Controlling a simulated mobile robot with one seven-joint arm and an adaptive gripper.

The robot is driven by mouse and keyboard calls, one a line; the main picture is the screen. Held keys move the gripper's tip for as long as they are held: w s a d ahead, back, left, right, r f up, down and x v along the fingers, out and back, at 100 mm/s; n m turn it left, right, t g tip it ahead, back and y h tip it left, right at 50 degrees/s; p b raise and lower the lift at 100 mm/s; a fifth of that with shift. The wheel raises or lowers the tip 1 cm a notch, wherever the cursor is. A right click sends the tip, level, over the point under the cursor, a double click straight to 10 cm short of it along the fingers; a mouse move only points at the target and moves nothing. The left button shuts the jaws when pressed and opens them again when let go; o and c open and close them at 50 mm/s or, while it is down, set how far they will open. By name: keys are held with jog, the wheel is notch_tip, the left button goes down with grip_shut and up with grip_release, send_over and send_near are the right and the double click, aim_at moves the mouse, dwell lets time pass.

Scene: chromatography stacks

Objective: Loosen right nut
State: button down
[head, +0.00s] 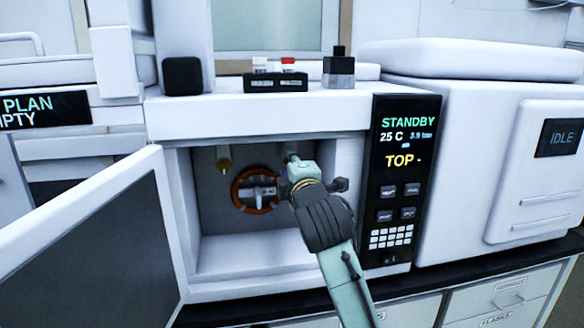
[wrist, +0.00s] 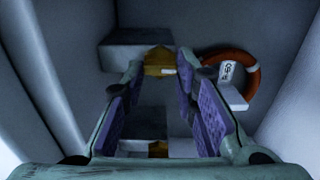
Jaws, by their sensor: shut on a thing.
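The right nut (wrist: 158,60) is a brass-coloured hex fitting with a small white mark. In the wrist view it sits between the tips of my gripper (wrist: 159,72), whose purple-padded fingers are shut on it. In the head view my gripper (head: 291,160) reaches into the open oven (head: 270,254) at its upper right, and its own body largely hides the right nut there. The left nut (head: 224,163) is brass and hangs near the oven's ceiling, apart from my gripper.
An orange-brown ring-shaped coil (head: 238,201) with a white tag is mounted on the oven's back wall, left of my gripper. The oven door (head: 85,240) stands open at the left. The control panel (head: 403,180) reads STANDBY, 25 C. The oven floor is clear.

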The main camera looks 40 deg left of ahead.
dwell(0.3)
jog(key=c, duration=1.3)
grip_release()
jog(key=v, duration=1.2)
jog(key=shift+s, duration=0.1)
